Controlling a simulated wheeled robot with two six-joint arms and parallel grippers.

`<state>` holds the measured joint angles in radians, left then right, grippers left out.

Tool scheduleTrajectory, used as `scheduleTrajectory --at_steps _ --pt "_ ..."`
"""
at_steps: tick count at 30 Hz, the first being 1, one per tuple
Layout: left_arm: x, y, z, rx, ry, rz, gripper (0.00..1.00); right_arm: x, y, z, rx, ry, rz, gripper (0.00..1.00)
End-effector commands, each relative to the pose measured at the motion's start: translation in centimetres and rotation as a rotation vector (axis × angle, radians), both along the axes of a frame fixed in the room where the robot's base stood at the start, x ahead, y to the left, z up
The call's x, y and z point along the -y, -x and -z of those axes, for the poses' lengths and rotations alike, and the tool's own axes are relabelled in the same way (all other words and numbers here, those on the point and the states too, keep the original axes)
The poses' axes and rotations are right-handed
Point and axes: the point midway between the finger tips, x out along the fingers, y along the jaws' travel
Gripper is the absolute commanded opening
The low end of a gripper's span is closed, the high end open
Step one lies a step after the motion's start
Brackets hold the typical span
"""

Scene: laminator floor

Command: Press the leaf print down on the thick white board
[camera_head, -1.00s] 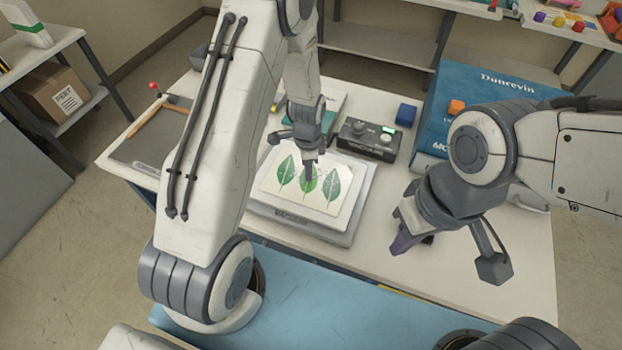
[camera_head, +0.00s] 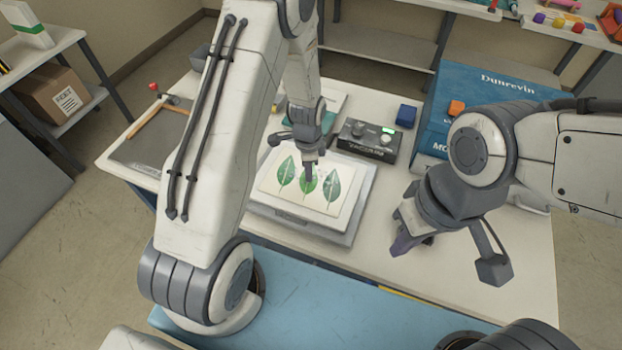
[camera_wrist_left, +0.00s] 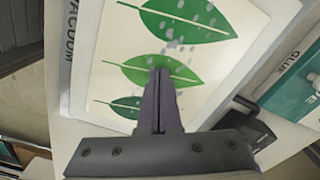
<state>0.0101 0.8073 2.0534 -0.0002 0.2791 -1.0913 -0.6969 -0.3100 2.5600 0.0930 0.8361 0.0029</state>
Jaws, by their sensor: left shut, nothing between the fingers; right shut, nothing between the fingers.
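The leaf print (camera_head: 330,205), a cream sheet with three green leaves, lies on the thick white board (camera_head: 345,222) on the grey vacuum bed (camera_head: 300,228). My left gripper (camera_head: 308,178) is shut and empty, its fingertips over the middle leaf, at or very close to the sheet. In the left wrist view the print (camera_wrist_left: 225,60) shows pale grey patches on its leaves, and the shut fingers (camera_wrist_left: 160,75) point at the middle leaf. Whether they touch cannot be told. My right gripper (camera_head: 402,243) is shut and empty, above the table's right part.
A vacuum control box (camera_head: 368,140) with a green light stands behind the bed. A blue box (camera_head: 470,85) stands at the back right, a small blue block (camera_head: 406,115) beside it. A grey cutting board (camera_head: 150,145) lies at left. The table's front right is clear.

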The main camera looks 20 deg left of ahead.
Motion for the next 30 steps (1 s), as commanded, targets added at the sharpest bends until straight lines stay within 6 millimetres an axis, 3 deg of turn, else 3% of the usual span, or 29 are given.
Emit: scheduleTrajectory --at_steps 13,30 --pt "0.0 0.2 0.0 -0.006 0.000 0.000 0.00 0.0 0.0 -0.1 0.000 0.000 0.000 0.00" --pt "0.0 0.1 -3.5 -0.004 0.000 0.000 0.00 0.0 0.0 -2.9 0.000 0.000 0.000 0.00"
